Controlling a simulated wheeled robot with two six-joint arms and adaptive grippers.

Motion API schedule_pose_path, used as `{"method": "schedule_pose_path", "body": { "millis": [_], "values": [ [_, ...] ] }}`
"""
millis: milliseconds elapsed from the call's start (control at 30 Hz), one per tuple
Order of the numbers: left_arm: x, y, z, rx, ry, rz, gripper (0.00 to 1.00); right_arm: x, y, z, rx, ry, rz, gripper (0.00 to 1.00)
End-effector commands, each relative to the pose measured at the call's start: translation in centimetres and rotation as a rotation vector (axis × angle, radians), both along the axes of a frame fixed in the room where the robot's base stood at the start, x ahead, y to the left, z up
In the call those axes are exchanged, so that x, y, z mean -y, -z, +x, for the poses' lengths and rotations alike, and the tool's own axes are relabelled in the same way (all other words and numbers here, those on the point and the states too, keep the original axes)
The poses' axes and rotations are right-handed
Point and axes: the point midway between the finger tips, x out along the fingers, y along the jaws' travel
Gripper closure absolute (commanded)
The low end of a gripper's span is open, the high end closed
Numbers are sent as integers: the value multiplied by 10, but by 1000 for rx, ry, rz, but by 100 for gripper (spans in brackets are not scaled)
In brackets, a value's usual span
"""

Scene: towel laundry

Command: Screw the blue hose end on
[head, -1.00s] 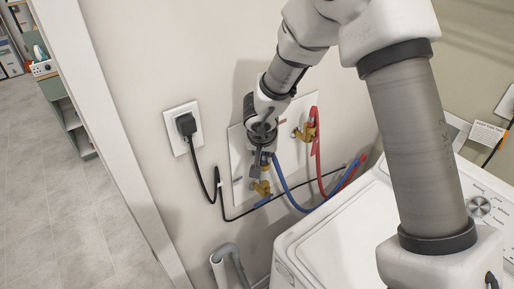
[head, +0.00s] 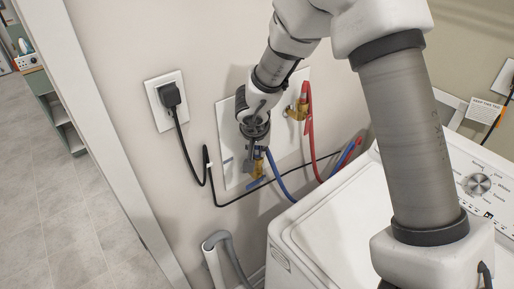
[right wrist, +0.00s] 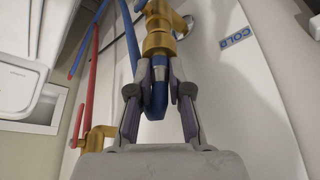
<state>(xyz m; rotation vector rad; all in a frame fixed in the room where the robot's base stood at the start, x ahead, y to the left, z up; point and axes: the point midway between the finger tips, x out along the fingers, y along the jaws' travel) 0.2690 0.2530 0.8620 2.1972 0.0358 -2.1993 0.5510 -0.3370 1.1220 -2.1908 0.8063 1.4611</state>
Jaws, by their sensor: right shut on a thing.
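My right gripper (head: 255,158) is at the white wall panel, over the lower brass cold-water valve (head: 258,171). In the right wrist view, its two fingers (right wrist: 159,82) are shut on the blue hose end (right wrist: 158,101). The hose end lies in line with the brass valve outlet (right wrist: 159,43) and appears to meet it; whether the threads are engaged cannot be told. The blue hose (head: 280,181) curves down from the gripper. The panel reads "COLD" beside this valve in the right wrist view. My left gripper is not in view.
A second brass valve (head: 298,110) with a red hose (head: 310,126) is at the upper right of the panel. A black plug (head: 171,94) and cord hang left. A white washing machine (head: 312,239) stands below right, and a grey drain hose (head: 222,243) is below.

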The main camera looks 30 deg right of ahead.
Motion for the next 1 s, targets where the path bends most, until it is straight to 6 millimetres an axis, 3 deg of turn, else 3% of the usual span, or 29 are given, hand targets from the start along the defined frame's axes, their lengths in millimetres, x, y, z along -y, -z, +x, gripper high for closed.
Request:
{"method": "schedule_pose_path", "body": {
  "millis": [1000],
  "values": [
    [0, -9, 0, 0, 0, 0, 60, -1, -1, -2, 0, 0, 0, 100]
  ]
}}
